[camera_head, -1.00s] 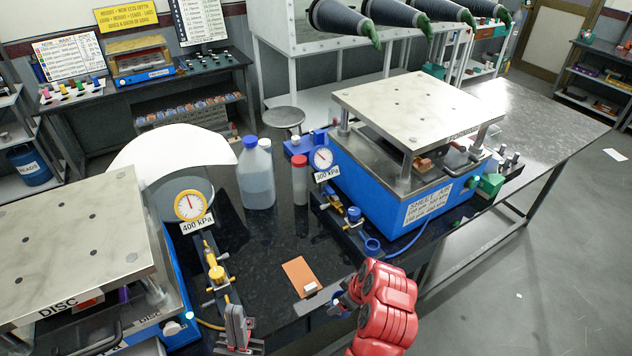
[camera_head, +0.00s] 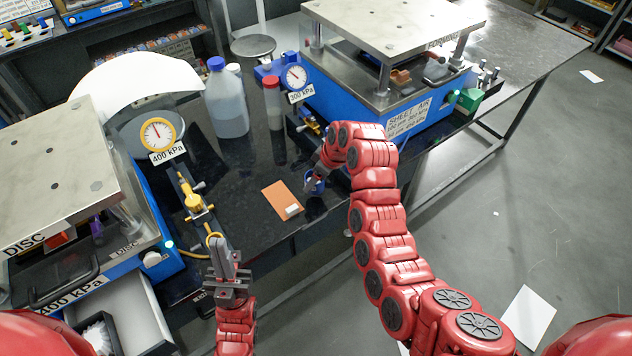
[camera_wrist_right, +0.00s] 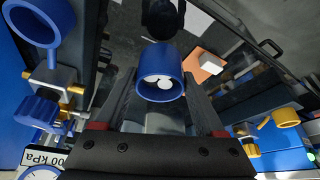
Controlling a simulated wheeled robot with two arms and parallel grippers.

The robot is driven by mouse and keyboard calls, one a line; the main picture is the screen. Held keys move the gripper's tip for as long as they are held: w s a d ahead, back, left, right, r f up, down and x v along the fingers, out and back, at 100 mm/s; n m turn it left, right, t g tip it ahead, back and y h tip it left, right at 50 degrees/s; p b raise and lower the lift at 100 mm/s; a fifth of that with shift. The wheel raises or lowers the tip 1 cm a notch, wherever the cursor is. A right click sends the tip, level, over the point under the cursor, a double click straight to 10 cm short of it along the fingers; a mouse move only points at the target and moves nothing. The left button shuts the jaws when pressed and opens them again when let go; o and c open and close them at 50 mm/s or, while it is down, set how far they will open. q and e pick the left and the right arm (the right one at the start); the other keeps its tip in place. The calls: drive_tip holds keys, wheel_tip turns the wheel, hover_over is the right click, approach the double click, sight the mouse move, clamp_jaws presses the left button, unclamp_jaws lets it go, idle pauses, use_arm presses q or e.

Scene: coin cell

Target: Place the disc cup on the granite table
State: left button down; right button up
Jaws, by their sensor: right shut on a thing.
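The disc cup (camera_wrist_right: 160,72) is a small blue cup with white discs inside, between the fingers of my right gripper (camera_wrist_right: 158,100) in the right wrist view. In the head view the cup (camera_head: 314,184) shows just right of an orange card, near the front edge of the black granite table (camera_head: 238,155). My right gripper (camera_head: 318,172) is shut on it; whether the cup touches the tabletop cannot be told. My left gripper (camera_head: 228,262) points up in front of the table, apart from the cup; its fingers look close together, with no object clear between them.
The orange card (camera_head: 281,198) with a small white block lies beside the cup. Bottles (camera_head: 226,105) stand behind on the table. The disc press (camera_head: 60,180) is at left, the blue sheet press (camera_head: 400,110) at right. An open drawer (camera_head: 135,315) is at lower left.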

drive_tip(key=shift+w+f, duration=0.1)
drive_tip(key=shift+w, duration=0.6)
wheel_tip(320, 180, down, 2)
drive_tip(key=p, duration=0.3)
drive_tip(key=shift+f, duration=0.95)
drive_tip(key=o, duration=1.3)
drive_tip(key=shift+r, duration=0.25)
